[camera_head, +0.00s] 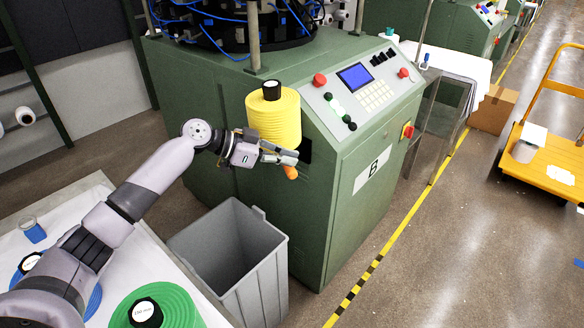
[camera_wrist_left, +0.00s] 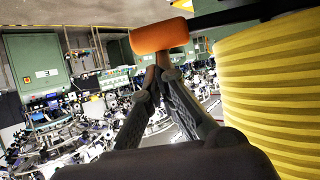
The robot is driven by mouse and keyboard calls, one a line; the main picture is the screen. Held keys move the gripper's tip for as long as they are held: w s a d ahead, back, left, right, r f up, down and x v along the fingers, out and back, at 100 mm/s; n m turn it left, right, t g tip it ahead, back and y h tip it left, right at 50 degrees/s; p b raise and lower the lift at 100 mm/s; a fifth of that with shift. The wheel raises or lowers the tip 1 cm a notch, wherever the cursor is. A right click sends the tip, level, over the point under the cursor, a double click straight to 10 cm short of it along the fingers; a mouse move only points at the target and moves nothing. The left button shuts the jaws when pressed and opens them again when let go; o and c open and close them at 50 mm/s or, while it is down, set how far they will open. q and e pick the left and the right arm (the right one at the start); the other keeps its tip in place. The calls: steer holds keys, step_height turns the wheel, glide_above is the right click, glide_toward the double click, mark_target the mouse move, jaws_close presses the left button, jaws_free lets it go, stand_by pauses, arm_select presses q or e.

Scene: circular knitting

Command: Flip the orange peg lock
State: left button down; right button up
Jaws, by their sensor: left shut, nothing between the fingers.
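The orange peg lock (camera_head: 290,172) shows just under my left fingertips in the head view, in front of the green machine. In the left wrist view the orange peg lock (camera_wrist_left: 158,37) is a rounded bar just beyond the fingertips. My left gripper (camera_head: 293,157) is shut with its fingertips together and nothing between them. In the wrist view the left gripper (camera_wrist_left: 163,73) has its tips close against the lock's edge; I cannot tell if they touch. A yellow yarn cone (camera_head: 274,115) stands right behind the gripper. My right gripper is out of view.
A green knitting machine (camera_head: 356,225) with a control panel (camera_head: 352,80) stands behind. A grey bin (camera_head: 268,275) is below the gripper. A table with a green cone (camera_head: 175,303) is at the lower left. The floor at right is clear up to a yellow cart (camera_head: 545,170).

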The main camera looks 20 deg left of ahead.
arm_select(q)
steer(key=s+a+b, duration=0.1)
steer(key=a+b, duration=0.5)
steer(key=a, duration=0.5)
steer(key=shift+s+a+b, duration=0.15)
steer(key=shift+s+b, duration=0.15)
steer(key=shift+s, duration=0.05)
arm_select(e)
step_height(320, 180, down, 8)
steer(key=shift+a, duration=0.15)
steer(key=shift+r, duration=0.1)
arm_select(q)
steer(key=shift+w, duration=0.15)
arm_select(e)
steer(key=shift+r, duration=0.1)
